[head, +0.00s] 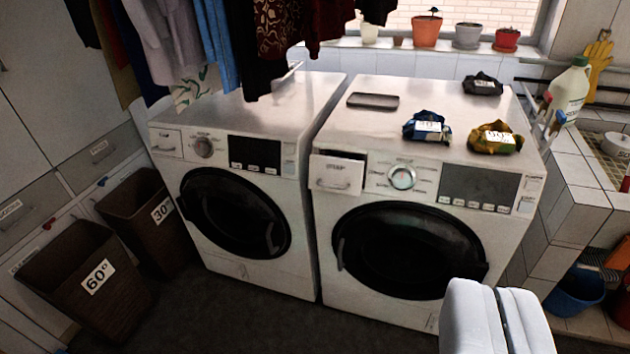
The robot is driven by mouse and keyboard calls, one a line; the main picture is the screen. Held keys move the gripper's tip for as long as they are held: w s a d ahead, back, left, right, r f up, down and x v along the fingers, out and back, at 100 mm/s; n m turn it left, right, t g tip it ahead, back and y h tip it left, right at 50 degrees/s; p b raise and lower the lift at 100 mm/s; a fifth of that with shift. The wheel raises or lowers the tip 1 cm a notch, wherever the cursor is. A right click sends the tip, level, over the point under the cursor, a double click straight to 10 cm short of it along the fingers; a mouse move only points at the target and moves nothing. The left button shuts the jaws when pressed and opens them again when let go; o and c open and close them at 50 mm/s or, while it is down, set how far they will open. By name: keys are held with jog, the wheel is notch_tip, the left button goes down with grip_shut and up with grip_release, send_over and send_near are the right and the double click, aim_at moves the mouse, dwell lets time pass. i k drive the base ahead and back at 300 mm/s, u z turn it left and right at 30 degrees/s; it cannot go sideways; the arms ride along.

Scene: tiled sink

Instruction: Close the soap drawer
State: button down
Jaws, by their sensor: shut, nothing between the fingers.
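Two white washing machines stand side by side. The right machine (419,148) has its soap drawer (338,173) at the upper left of its front, and this drawer appears pulled out a little from the panel. The left machine (262,115) has a soap drawer (166,142) that looks flush with its front. My gripper (497,300) is at the bottom right, in front of the right machine and below its control panel. Its two pale fingers are shut with nothing between them. It is apart from the drawer, which is up and to the left.
Baskets marked 60 (88,285) and 30 (150,220) stand at the left. Clothes (185,40) hang above the left machine. A dark tray (373,101) and bundled cloths (495,138) lie on the right machine. A tiled ledge (583,190) borders the right; dark floor lies in front.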

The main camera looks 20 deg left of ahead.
aim_at(328, 173)
jog(key=i, duration=1)
